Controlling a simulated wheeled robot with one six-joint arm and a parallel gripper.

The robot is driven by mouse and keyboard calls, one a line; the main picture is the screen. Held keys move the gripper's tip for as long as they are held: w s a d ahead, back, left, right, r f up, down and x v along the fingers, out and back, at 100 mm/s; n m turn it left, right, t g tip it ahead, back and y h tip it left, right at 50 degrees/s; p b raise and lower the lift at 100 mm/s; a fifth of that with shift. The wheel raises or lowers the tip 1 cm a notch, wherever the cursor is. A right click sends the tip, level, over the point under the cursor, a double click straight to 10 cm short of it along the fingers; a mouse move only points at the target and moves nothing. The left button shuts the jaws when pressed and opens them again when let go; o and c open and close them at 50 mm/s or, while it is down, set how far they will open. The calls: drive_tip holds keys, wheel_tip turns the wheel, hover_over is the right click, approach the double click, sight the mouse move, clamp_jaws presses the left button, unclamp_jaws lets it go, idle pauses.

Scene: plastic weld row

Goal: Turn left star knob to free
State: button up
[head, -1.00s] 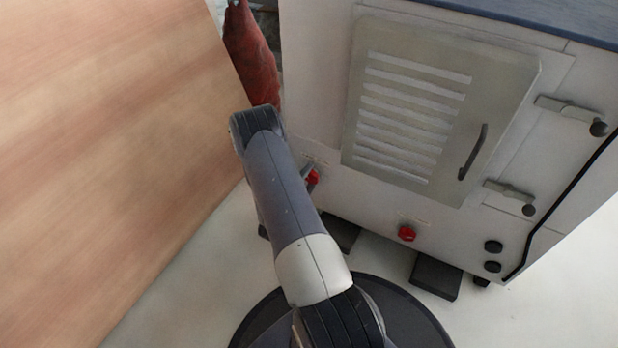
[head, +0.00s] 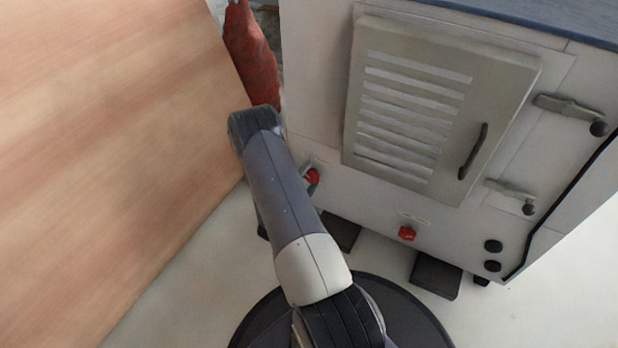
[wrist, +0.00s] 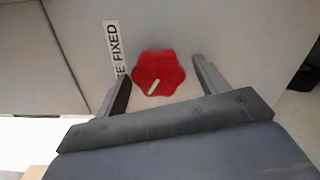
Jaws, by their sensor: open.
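The left star knob (head: 312,176) is red and sits low on the front of the white machine, beside my arm. In the wrist view the red star knob (wrist: 158,73) shows face-on with a white pointer mark, which slants down and left in the picture. My gripper (wrist: 160,80) is open. Its two fingers stand on either side of the knob, with a gap visible on each side; I cannot tell whether the tips reach its depth. A label (wrist: 114,50) reading "E FIXED", partly cut off, is beside the knob.
A second red knob (head: 407,233) is further right on the machine. A louvred door (head: 410,110) with a dark handle is above. A wooden panel (head: 120,130) stands close left of my arm, and a red wrapped object (head: 252,60) is behind it.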

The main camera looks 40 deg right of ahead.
drive_tip(key=p+v, duration=0.3)
drive_tip(key=v, duration=0.7)
drive_tip(key=shift+s+a, duration=0.15)
drive_tip(key=shift+a, duration=0.05)
drive_tip(key=shift+d+f, duration=0.1)
drive_tip(key=b+x, duration=0.3)
drive_tip(key=x, duration=0.7)
drive_tip(key=shift+w+d, duration=0.2)
drive_tip(key=shift+d, duration=0.15)
drive_tip(key=shift+a, duration=0.1)
